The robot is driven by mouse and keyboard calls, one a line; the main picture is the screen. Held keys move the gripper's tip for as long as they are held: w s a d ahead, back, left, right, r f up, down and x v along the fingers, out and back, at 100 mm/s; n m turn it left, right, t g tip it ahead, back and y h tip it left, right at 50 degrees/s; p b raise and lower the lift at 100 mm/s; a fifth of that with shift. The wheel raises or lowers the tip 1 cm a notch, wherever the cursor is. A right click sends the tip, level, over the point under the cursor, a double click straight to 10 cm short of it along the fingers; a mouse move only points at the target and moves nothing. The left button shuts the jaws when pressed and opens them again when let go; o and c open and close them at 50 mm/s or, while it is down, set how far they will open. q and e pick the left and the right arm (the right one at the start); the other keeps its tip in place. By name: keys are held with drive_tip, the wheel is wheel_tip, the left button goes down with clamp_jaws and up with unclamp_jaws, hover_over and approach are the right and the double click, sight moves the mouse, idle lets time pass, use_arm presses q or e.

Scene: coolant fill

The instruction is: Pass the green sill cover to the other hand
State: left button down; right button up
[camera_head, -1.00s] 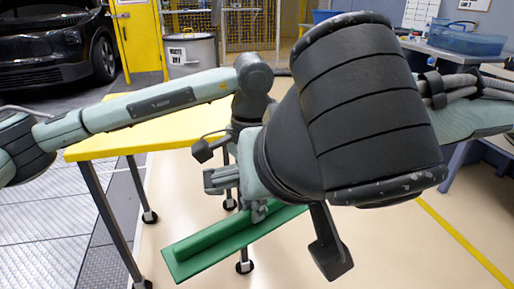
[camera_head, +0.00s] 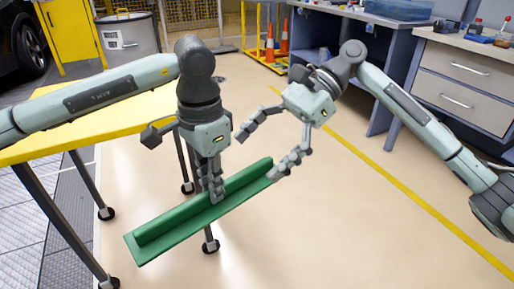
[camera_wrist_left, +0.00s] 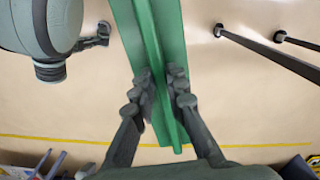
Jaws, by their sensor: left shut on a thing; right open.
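The green sill cover (camera_head: 165,233) is a long, ridged strip held in the air beside the yellow table, slanting up to the right in the head view. My left gripper (camera_head: 216,194) points down and is shut on it near its middle. In the left wrist view, the cover (camera_wrist_left: 151,38) runs between the two fingers of my left gripper (camera_wrist_left: 162,82). My right gripper (camera_head: 256,157) is open, its fingers spread near the cover's far right end. One fingertip overlaps or lies very close to that end; I cannot tell whether they touch.
The yellow table (camera_head: 72,112) stands at the left on dark legs. Grey drawers (camera_head: 462,82) and a blue-grey workbench (camera_head: 345,50) stand at the back right. Orange cones (camera_head: 270,45) and a metal bin (camera_head: 130,40) are behind. The floor in the middle is clear.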

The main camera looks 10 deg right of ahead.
sight(208, 195)
drive_tip(key=shift+w+f+m+y, duration=0.15)
drive_tip(key=shift+w+m+y, duration=0.15)
drive_tip(key=shift+w, duration=0.1)
drive_tip(key=shift+a+f, duration=0.15)
drive_tip(key=shift+a, duration=0.05)
drive_tip(key=x, duration=1.1)
drive_tip(key=shift+a, duration=0.15)
drive_tip(key=shift+c, duration=0.3)
drive_tip(key=shift+s, duration=0.1)
drive_tip(key=c, duration=1.9)
drive_tip(key=o, duration=2)
drive_tip(key=shift+c, duration=0.2)
